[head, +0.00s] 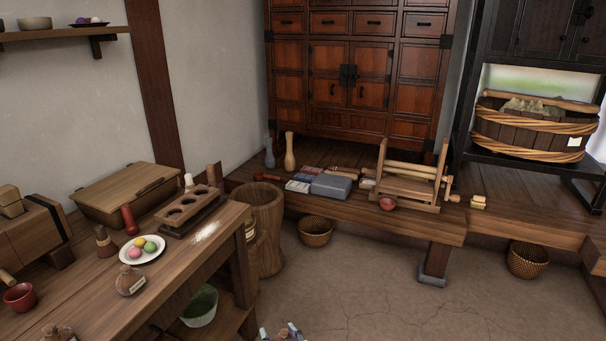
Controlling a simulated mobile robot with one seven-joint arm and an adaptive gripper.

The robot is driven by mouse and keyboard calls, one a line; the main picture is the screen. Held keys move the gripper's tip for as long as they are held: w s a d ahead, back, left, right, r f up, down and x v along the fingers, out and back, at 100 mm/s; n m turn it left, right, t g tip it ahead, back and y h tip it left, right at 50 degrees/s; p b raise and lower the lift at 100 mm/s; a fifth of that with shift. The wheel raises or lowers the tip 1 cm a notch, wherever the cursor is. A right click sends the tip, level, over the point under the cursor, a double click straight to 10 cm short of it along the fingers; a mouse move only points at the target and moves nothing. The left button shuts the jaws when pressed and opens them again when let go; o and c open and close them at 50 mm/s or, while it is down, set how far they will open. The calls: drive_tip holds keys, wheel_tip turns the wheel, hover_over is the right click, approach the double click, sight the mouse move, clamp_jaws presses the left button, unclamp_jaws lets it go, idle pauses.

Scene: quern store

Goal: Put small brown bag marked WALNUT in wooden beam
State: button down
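A small brown bag (131,281) with a pale label lies on the wooden table at left, in front of a white plate; the label is too small to read. Another small brown bag (60,333) is cut off by the bottom edge, so I cannot tell which is marked WALNUT. A long wooden beam-like block (188,213) with round hollows sits near the table's far right edge; its hollows look empty. Pale and bluish tips at the bottom edge (281,333) appear to be my gripper, mostly cut off; its opening is unclear.
The white plate (142,249) holds several coloured balls. A red cylinder (130,220), a dark cone-shaped item (106,243), a red bowl (20,296) and a wooden box (127,193) share the table. A wooden tub (265,228) stands beyond it. Open floor lies right.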

drive_tip(key=w+d+f+m+h, duration=0.1)
drive_tip(key=d+f, duration=0.4)
drive_tip(key=shift+d+t, duration=0.25)
drive_tip(key=shift+t, duration=0.05)
drive_tip(key=shift+f, duration=0.15)
drive_tip(key=shift+w+r, duration=0.2)
